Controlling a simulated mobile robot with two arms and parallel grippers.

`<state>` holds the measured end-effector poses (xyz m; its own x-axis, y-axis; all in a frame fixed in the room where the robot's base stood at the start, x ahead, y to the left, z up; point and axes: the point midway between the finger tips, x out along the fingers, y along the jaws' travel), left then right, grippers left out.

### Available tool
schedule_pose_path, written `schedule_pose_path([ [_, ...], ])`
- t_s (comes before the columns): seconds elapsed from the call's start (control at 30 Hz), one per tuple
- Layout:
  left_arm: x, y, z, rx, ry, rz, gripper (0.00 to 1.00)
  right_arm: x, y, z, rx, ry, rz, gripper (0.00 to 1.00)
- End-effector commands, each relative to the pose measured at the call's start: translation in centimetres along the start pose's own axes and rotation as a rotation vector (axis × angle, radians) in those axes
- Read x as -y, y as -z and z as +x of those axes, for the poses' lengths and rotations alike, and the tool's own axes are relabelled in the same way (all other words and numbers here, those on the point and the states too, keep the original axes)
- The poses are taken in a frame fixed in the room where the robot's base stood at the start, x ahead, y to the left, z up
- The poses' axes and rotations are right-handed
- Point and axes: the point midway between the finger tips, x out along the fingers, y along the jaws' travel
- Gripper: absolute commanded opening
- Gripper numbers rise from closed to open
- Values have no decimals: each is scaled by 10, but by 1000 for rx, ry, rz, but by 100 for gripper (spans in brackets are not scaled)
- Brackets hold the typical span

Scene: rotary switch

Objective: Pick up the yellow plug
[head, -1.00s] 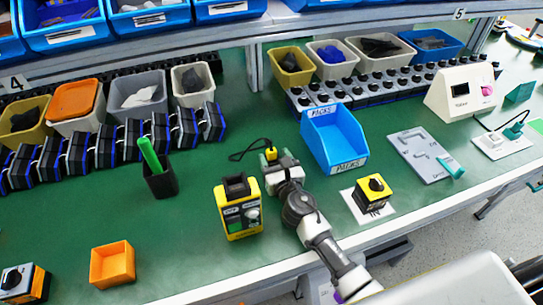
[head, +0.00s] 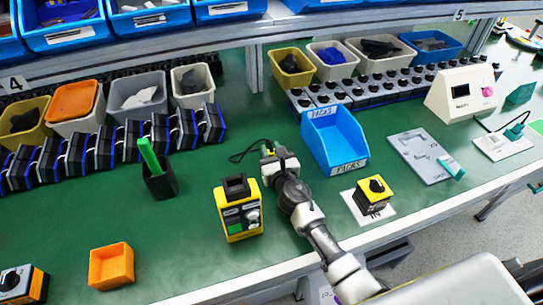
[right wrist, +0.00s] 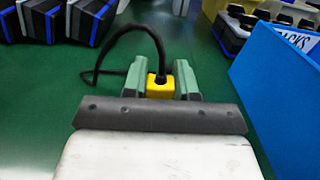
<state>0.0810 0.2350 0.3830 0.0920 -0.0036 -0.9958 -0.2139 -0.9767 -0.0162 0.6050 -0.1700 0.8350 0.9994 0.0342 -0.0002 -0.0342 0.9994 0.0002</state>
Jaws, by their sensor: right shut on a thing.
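The yellow plug (right wrist: 160,86) sits between the two green fingers of my right gripper (right wrist: 161,80) in the right wrist view, with a finger against each side. Its black cable (right wrist: 126,32) loops up from it and away to the left. In the head view my right gripper (head: 267,150) is over the green table, left of the blue bin, and the cable (head: 243,153) curves out to its left. The plug itself is mostly hidden there. Whether it is clear of the table is hard to tell. My left gripper is not in view.
A blue bin (head: 329,126) stands close on the right. A yellow tester (head: 238,210) stands nearer the front edge, left of my arm. A black holder with a green pen (head: 158,181) is farther left. A yellow switch box (head: 373,193) sits on a white sheet.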

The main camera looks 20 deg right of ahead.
Motion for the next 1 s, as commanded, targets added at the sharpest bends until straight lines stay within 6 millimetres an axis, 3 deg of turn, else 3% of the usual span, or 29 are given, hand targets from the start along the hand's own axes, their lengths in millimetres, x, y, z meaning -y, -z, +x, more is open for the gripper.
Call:
schedule_pose_path([
  [0.27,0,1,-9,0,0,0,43,1,-11,0,2,0,-1,4],
  [0.5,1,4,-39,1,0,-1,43,1,-52,0,4,-1,-4,4],
  [0.8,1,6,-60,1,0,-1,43,63,-86,-32,1,-1,-8,4],
  [1.0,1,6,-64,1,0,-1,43,91,-102,-47,0,0,-4,4],
])
